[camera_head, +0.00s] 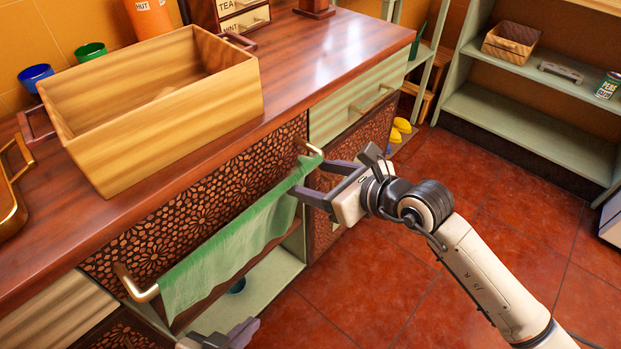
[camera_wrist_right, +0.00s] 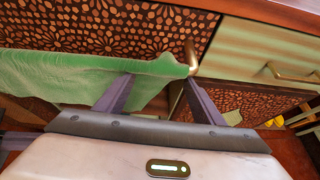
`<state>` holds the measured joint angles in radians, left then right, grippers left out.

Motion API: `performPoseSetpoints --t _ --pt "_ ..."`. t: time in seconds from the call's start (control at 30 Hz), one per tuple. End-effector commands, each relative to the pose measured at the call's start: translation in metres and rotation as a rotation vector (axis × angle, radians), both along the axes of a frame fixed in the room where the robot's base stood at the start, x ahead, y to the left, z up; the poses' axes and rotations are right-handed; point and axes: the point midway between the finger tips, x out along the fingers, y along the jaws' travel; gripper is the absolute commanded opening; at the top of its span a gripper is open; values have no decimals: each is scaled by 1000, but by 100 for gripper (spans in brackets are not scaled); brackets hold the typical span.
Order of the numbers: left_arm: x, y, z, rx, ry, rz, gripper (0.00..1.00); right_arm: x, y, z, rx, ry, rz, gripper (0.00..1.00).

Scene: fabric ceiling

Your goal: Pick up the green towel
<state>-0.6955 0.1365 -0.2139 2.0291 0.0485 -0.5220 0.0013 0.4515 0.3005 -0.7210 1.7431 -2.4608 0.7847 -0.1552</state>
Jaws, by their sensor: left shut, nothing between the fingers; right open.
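The green towel (camera_head: 235,242) hangs draped over a brass rail on the front of the counter. In the right wrist view the towel (camera_wrist_right: 70,75) runs across from the left to the rail's right bracket. My right gripper (camera_head: 308,178) is open at the towel's right end, its fingers apart. In the wrist view the gripper (camera_wrist_right: 158,80) has towel cloth showing between its fingertips; whether it touches the cloth, I cannot tell. My left gripper (camera_head: 250,326) is shut and empty at the bottom edge, below the towel, only partly in view.
The brass rail (camera_head: 140,287) stands out from the patterned counter front. A wooden crate (camera_head: 170,130) sits on the countertop above. A drawer with a brass handle (camera_head: 372,99) is right of the towel. The red tiled floor (camera_head: 380,285) in front is mostly clear. Green shelves (camera_head: 530,130) stand at the back right.

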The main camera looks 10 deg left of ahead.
Motion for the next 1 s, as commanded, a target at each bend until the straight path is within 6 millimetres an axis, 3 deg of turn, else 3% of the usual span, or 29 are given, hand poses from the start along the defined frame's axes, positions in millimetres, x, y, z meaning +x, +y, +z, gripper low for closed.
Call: performPoseSetpoints --t 0.77,1.0 --pt "1 0 2 -1 -3 0 0 2 1 9 14 -14 -2 1" --pt "1 0 2 -1 -3 0 0 3 1 9 14 -14 -2 0"
